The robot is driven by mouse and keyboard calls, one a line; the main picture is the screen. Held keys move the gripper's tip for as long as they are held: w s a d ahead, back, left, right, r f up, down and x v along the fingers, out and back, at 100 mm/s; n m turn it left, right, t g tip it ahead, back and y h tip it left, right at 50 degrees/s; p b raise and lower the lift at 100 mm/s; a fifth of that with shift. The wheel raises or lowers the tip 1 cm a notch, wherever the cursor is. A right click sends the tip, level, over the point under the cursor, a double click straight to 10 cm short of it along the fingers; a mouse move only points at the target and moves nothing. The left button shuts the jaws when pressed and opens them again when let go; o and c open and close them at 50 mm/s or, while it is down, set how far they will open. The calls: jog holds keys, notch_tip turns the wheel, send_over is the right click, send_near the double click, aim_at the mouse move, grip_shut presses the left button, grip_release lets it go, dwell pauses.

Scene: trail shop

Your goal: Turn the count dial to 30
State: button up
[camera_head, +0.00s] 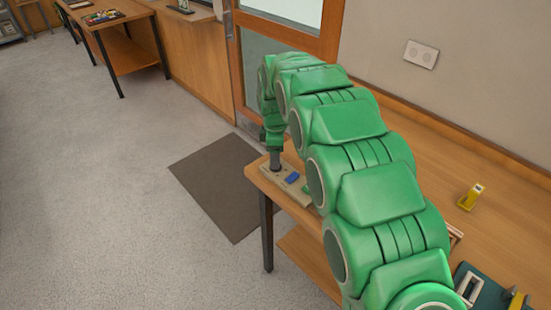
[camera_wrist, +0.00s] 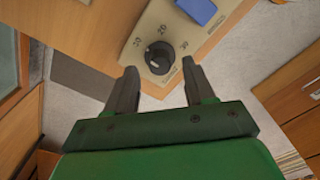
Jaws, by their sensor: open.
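The count dial (camera_wrist: 159,57) is a round black knob on a beige panel (camera_wrist: 150,25) in the wrist view. Several printed numbers arc around its far side; the middle one looks like 20, and the outer ones are too small to read surely. A pale mark shows on the knob, but I cannot tell which number it points to. My gripper (camera_wrist: 160,70) is open, its two dark fingers to the left and right of the dial in the picture; I cannot tell if they touch it. In the head view my gripper (camera_head: 275,161) is over the panel, hiding the dial.
A blue block-like part (camera_wrist: 201,9) sits on the panel beside the dial. A yellow item (camera_head: 471,196) stands farther right. A dark mat (camera_head: 222,185) lies on open floor to the left.

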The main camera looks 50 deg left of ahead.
jog(key=shift+f, duration=0.85)
grip_shut()
